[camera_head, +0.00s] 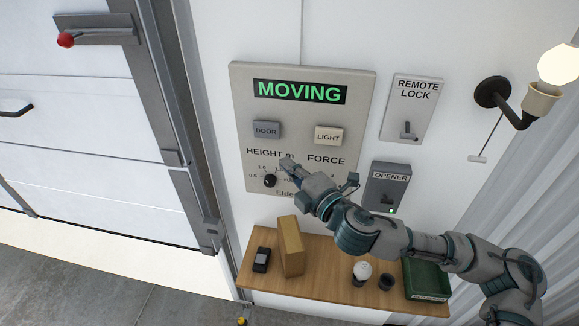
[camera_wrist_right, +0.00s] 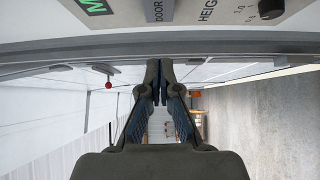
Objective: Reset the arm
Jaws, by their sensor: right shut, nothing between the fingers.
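My right arm comes in from the lower right in the head view. Its gripper (camera_head: 287,162) is in front of the wall control panel (camera_head: 351,90), over the area between the HEIGHT and FORCE labels. Whether it touches the panel cannot be told. In the right wrist view the fingers (camera_wrist_right: 160,88) are shut together with nothing between them. The panel display (camera_head: 300,92) reads MOVING in green. The DOOR button (camera_head: 266,130) and LIGHT button (camera_head: 328,135) are above the gripper. A black knob (camera_head: 270,181) is just left of it. My left gripper is not in view.
A wooden shelf (camera_head: 325,285) below holds a box (camera_head: 290,246), a dark device (camera_head: 261,260), a bulb (camera_head: 362,270) and a green tray (camera_head: 425,280). The garage door (camera_head: 75,110) is left, a lit lamp (camera_head: 558,65) upper right.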

